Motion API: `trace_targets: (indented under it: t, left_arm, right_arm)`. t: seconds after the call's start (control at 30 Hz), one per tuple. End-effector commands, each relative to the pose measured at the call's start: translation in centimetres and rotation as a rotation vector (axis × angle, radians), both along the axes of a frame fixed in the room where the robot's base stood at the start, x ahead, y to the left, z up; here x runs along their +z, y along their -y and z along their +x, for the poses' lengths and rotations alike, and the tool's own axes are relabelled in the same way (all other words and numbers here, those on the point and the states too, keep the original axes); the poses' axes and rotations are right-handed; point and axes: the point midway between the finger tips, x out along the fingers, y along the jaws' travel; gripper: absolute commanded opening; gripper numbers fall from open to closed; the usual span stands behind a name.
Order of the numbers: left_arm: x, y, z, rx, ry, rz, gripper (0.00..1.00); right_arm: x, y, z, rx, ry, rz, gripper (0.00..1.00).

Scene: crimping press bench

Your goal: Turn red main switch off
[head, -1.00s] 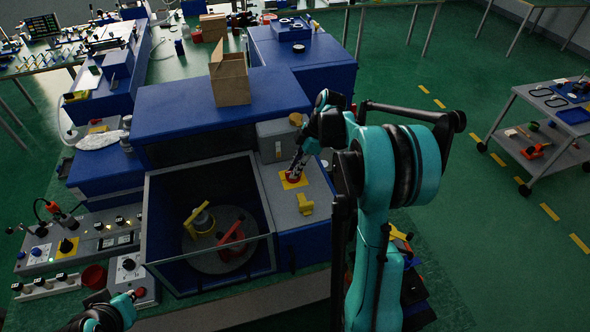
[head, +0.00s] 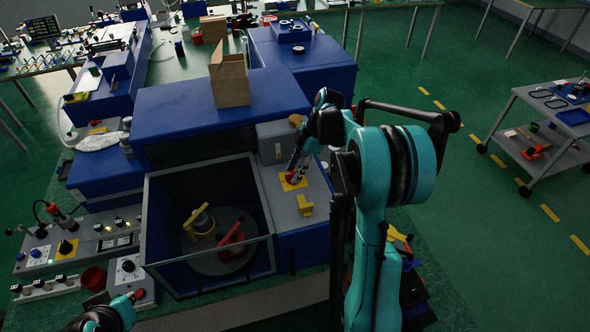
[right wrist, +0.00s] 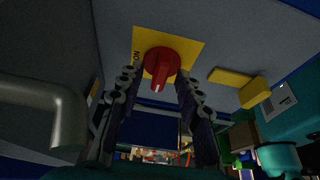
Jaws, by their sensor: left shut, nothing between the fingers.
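The red main switch (head: 291,178) is a rotary knob on a yellow plate, on the grey panel right of the press enclosure. In the right wrist view the red knob (right wrist: 160,63) has a white mark pointing toward the bottom of the picture, and the plate's "ON" lettering is at its left. My right gripper (head: 294,168) is at the switch. In the right wrist view its fingers (right wrist: 157,95) are apart, one on each side of the knob, with visible gaps. My left gripper (head: 128,298) is shut and empty at the lower left, away from the switch.
A yellow handle-like part (head: 305,205) sits on the panel just in front of the switch. A glazed enclosure (head: 210,280) with yellow and red parts inside is to the left. A cardboard box (head: 230,82) stands on the blue housing behind. Control boxes (head: 80,240) lie at the left.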

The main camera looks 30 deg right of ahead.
Motion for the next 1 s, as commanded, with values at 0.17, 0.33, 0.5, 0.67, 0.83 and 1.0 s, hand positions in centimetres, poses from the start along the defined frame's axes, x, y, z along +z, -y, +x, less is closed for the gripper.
trace_targets:
  t: [0.17,0.33,0.5,0.67,0.83,1.0]
  left_arm:
    - [0.0,0.0,0.0,0.000,0.000,0.000,0.00]
    - [0.0,0.0,0.0,0.000,0.000,0.000,0.00]
    - [0.0,0.0,0.0,0.000,0.000,0.000,0.00]
    - [0.0,0.0,0.0,0.000,0.000,0.000,0.00]
    - [0.0,0.0,0.0,0.000,0.000,0.000,0.00]
    - [0.0,0.0,0.0,0.000,0.000,0.000,0.00]
  right_arm:
    - [0.0,0.0,0.0,0.000,-0.001,0.001,0.34]
    - [1.0,0.4,-0.1,-0.002,-0.001,0.001,0.34]
    - [4.1,1.6,-0.4,-0.001,-0.001,0.001,0.34]
    - [7.3,3.0,-0.7,-0.002,-0.001,0.000,0.34]
    - [9.9,4.1,-0.9,-0.001,0.000,0.000,0.34]
    - [11.0,4.5,-1.0,-0.001,0.000,0.000,0.34]
